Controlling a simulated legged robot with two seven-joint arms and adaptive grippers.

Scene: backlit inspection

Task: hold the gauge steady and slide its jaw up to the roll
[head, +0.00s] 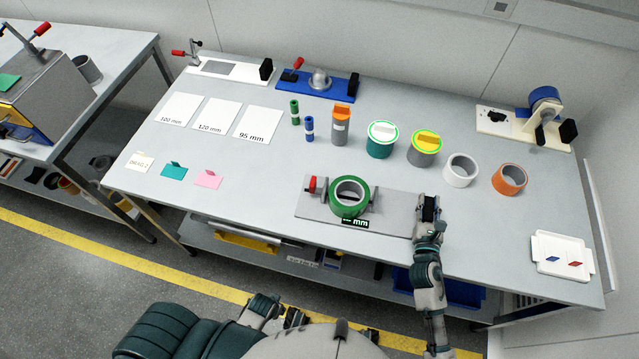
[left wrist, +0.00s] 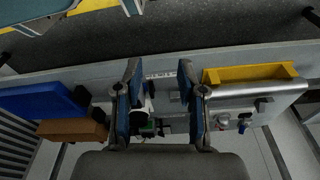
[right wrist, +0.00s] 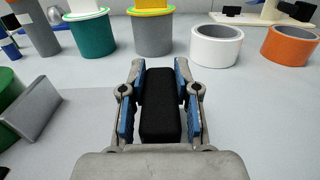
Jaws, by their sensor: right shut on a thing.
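The gauge (head: 392,214) is a grey plate with upright jaws, lying near the table's front edge. A green tape roll (head: 348,197) stands on it, with a red knob (head: 312,185) at its left end and a black label reading "mm" in front. My right gripper (head: 428,212) is at the gauge's right end. In the right wrist view its fingers (right wrist: 160,100) are shut on a black block (right wrist: 160,118). The roll's edge shows at the far left there. My left gripper (left wrist: 160,95) is open and empty, in front of the table, away from the gauge.
Behind the gauge stand several canisters (head: 381,140), a white roll (head: 460,170) and an orange roll (head: 509,179). A white tray (head: 562,254) lies at the right. White cards and small coloured tags lie at the left. The table between cards and gauge is clear.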

